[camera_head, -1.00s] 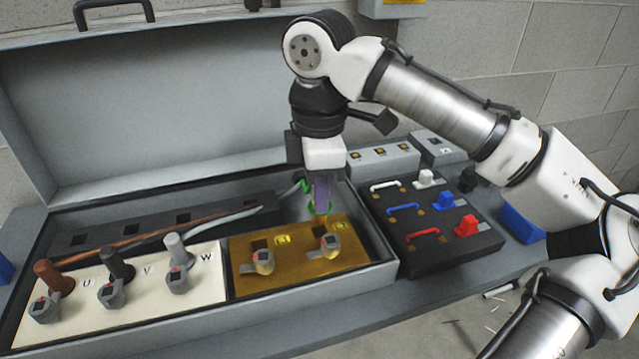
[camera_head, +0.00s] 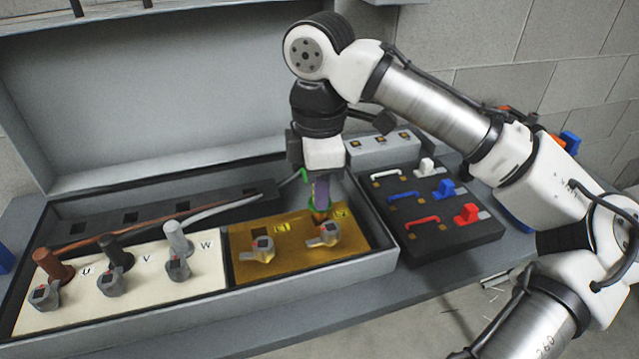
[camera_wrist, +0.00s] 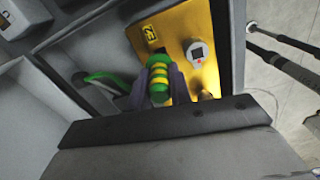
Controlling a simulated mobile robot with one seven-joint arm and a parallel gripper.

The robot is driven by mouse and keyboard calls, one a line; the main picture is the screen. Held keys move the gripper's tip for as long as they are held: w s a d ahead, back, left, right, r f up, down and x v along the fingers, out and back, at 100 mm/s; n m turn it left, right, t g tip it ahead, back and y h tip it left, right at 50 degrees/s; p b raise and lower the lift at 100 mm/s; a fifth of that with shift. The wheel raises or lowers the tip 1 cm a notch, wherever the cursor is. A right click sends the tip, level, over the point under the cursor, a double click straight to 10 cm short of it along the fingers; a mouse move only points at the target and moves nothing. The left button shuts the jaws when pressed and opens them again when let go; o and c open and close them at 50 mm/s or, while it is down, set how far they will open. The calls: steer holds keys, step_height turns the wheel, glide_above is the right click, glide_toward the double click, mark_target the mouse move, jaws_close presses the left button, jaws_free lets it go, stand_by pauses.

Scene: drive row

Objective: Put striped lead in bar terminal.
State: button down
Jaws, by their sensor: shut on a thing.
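The striped lead has a green and yellow banded plug (camera_wrist: 159,82), upright between the purple fingers of my gripper (camera_wrist: 162,88). My gripper (camera_head: 321,205) is shut on it in the head view, where the plug's green lower part (camera_head: 308,213) shows. The lead's green cable (camera_wrist: 105,80) bends away to one side. The bar terminal is a yellow-brass plate (camera_head: 290,265), also in the wrist view (camera_wrist: 200,20). The plug's lower end is at the plate's right-hand socket, behind the right grey clamp (camera_head: 325,236). The fingers hide whether it is inside.
A white panel (camera_head: 120,310) marked U, V, W holds brown, black and grey plugs on the left. A black board (camera_head: 440,240) with coloured links stands to the right. The open case lid (camera_head: 150,100) rises behind; the case's front wall (camera_head: 330,282) borders the plate.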

steer(key=shift+f, duration=0.15)
steer(key=shift+f+b, duration=0.5)
steer(key=shift+f, duration=0.95)
steer(key=c, duration=1.2)
jaws_free()
step_height(320, 180, up, 14)
steer(key=shift+f+p, duration=0.1)
steer(key=shift+p, duration=0.85)
